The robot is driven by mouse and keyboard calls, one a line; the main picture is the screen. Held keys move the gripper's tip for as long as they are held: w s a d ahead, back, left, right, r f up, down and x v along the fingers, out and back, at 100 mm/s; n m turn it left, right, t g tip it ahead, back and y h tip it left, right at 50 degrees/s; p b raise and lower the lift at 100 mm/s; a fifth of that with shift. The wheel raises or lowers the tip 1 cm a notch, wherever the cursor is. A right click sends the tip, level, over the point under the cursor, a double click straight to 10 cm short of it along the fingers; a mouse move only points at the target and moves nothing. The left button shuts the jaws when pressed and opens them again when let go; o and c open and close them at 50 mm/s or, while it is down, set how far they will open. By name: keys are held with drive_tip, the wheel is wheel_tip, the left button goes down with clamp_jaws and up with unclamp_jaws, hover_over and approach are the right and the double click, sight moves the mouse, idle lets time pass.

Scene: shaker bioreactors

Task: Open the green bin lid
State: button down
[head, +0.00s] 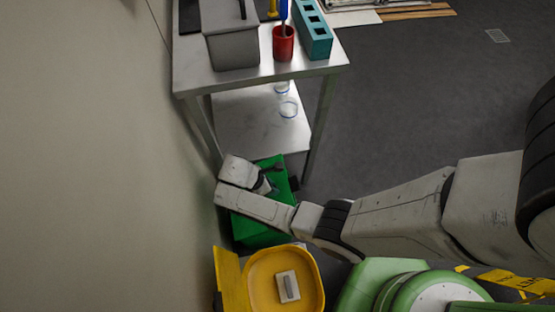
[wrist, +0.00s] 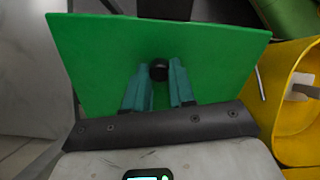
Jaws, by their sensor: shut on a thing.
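The green bin (head: 250,228) stands on the floor by the wall, below the near end of the metal table. Its green lid (wrist: 100,50) fills the upper middle of the wrist view as a flat panel with a small round dark knob (wrist: 158,70). My gripper (wrist: 159,76) has its two teal fingers on either side of the knob and is shut on it. In the head view my gripper (head: 266,186) and wrist cover part of the bin. I cannot tell whether the lid is raised off the bin.
A yellow bin (head: 318,290) stands close beside the green one, its yellow lid (head: 227,275) upright by the wall and a pale object (head: 288,286) inside. The metal table (head: 255,77) holds a grey container (head: 232,45), red cup (head: 283,45) and teal rack (head: 314,40).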

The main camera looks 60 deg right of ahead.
drive_tip(key=shift+g+h, duration=0.9)
drive_tip(key=shift+v, duration=2)
drive_tip(key=shift+w+a+f, duration=0.15)
drive_tip(key=shift+w, duration=0.05)
drive_tip(key=c, duration=0.9)
unclamp_jaws()
drive_tip(key=shift+c, duration=0.2)
